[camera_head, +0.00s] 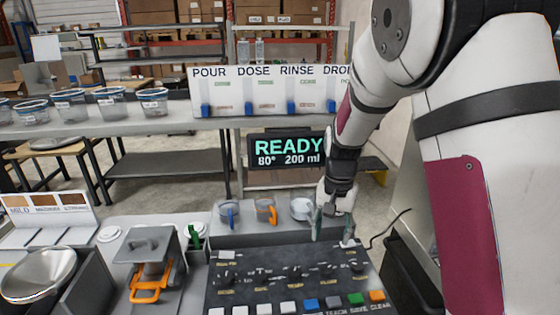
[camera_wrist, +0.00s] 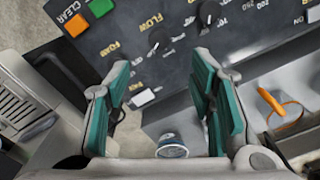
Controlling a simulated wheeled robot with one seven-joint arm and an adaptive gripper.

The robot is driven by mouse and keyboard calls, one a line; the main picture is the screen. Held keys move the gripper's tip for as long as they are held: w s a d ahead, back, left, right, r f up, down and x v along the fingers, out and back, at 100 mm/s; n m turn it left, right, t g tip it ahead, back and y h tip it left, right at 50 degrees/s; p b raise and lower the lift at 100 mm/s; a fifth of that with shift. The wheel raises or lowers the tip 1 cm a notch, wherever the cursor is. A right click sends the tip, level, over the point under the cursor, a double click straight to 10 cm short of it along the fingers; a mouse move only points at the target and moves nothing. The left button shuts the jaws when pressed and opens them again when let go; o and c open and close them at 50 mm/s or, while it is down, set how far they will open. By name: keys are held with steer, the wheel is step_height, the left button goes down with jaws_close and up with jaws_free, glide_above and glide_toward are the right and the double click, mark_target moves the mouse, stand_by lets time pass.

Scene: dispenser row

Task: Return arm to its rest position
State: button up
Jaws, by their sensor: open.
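My gripper (camera_head: 333,222) is at the end of my arm, over the back right of the dark control panel (camera_head: 240,286) in the head view. In the wrist view my gripper (camera_wrist: 160,95) shows two green-padded fingers spread apart with nothing between them. The panel (camera_wrist: 225,35) lies beyond the fingertips, with its knobs, an orange button (camera_wrist: 75,26) and a green button (camera_wrist: 101,7). My arm comes down from the upper right of the head view. Whether a finger touches anything is not clear.
Cups with blue (camera_head: 228,213) and orange (camera_head: 266,211) handles stand behind the panel. A screen (camera_head: 287,148) reads READY, 80°, 200 ml. A metal bowl (camera_head: 38,273) and a grey device with an orange handle (camera_head: 148,283) stand left. Lidded containers (camera_head: 111,103) line the back shelf.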

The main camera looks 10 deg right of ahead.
steer(key=s+r+n+t, duration=0.2)
steer(key=s+r, duration=0.8)
steer(key=r, duration=0.4)
steer(key=s+r+n+t, duration=0.3)
steer(key=s+r+n, duration=0.1)
steer(key=s, duration=1)
steer(key=shift+v, duration=0.75)
